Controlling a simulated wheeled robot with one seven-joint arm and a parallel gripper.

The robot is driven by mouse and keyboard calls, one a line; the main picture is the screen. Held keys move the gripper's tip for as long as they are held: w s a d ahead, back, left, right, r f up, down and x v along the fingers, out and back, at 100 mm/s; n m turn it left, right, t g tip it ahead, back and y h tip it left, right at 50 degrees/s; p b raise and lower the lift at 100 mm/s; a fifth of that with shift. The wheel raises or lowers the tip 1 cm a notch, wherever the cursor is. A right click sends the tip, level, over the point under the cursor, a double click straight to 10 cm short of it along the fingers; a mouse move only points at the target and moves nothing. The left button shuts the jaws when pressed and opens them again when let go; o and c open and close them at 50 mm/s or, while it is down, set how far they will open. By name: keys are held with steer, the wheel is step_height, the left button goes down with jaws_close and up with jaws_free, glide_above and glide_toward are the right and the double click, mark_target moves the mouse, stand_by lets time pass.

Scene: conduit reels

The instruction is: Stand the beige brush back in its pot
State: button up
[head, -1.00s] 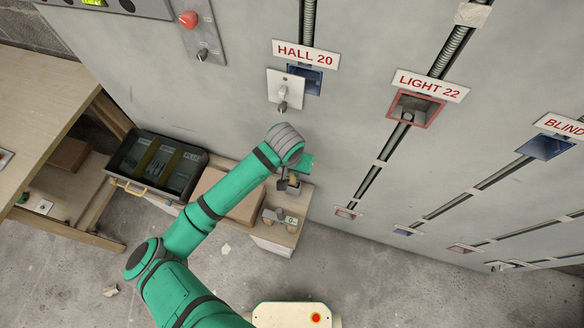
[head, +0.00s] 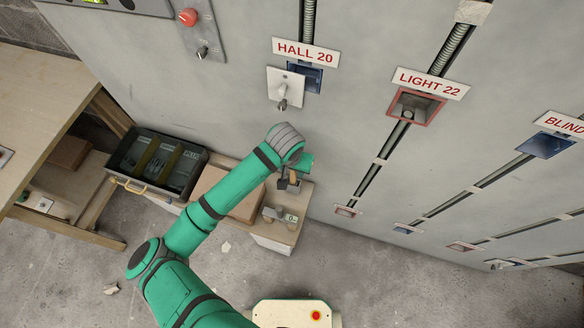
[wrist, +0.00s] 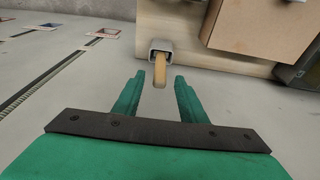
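The beige brush (wrist: 161,72) is in the wrist view, with one end in the mouth of a small grey pot (wrist: 153,48) and the other pointing toward my gripper. In the head view the brush (head: 294,176) shows as a small tan piece above the grey pot (head: 289,186), partly hidden by my arm. My gripper (wrist: 157,82) is open, its two green fingers on either side of the brush's free end with gaps showing. I cannot tell how deep the brush sits. In the head view my gripper (head: 305,162) is just above the pot, near the wall panel.
The pot stands on a low wooden bench (head: 271,235) beside a brown box (head: 228,193) and a small grey item with a label (head: 274,213). A dark tray (head: 121,160) is further left. The grey wall panel (head: 230,110) rises close behind my gripper.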

step_height(320, 180, up, 11)
steer(key=s, duration=0.2)
steer(key=shift+a+f, duration=0.2)
steer(key=shift+a, duration=0.1)
